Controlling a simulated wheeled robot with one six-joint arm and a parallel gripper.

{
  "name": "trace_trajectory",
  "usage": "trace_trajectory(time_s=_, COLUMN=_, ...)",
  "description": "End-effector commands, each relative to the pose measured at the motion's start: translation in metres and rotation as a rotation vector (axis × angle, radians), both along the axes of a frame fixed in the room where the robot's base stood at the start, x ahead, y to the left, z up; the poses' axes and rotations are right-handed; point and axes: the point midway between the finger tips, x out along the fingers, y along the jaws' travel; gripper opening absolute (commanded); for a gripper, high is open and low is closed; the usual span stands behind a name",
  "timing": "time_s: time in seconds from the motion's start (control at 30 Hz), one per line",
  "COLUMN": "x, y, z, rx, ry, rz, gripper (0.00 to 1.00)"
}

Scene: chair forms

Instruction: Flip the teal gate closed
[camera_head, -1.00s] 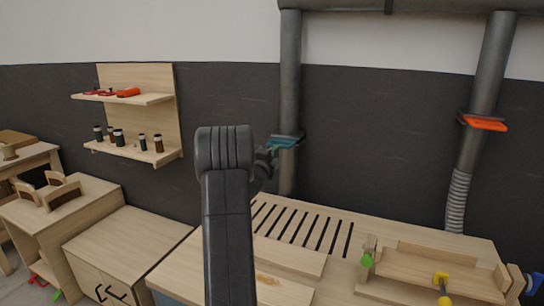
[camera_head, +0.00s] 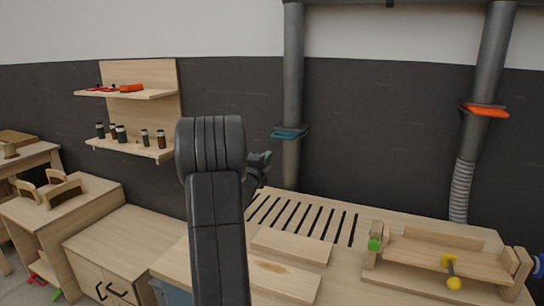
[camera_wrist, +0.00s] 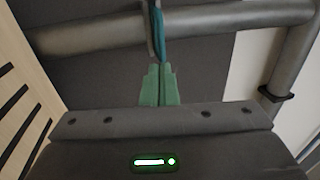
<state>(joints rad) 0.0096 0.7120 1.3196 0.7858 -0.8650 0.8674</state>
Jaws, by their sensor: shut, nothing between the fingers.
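The teal gate (camera_head: 290,133) is a flat plate on the left vertical grey pipe (camera_head: 293,85), sticking out to the pipe's left. It also shows edge-on in the wrist view (camera_wrist: 158,35), just beyond my fingertips. My gripper (camera_head: 266,157) is below and left of the gate in the head view, partly hidden by my own arm. In the wrist view its green fingers (camera_wrist: 159,86) are together with nothing between them. A small gap seems to separate them from the gate, but I cannot tell its depth.
An orange gate (camera_head: 484,110) is on the right pipe (camera_head: 492,60). Below is a slotted wooden bench (camera_head: 300,217), with a wooden fixture (camera_head: 440,262) at right. A wall shelf (camera_head: 130,148) with small bottles is at left. The dark wall is close behind the pipes.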

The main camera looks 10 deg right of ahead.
Motion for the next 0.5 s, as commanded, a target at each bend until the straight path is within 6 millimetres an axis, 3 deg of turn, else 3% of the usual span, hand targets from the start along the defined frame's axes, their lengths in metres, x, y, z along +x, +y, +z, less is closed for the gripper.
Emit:
trace_trajectory(time_s=0.2, x=-0.023, y=0.016, z=-0.006, rx=0.002, ry=0.000, rz=0.000, gripper=0.00)
trace_trajectory(time_s=0.5, x=-0.028, y=0.019, z=-0.007, rx=0.001, ry=-0.001, rz=-0.001, gripper=0.00)
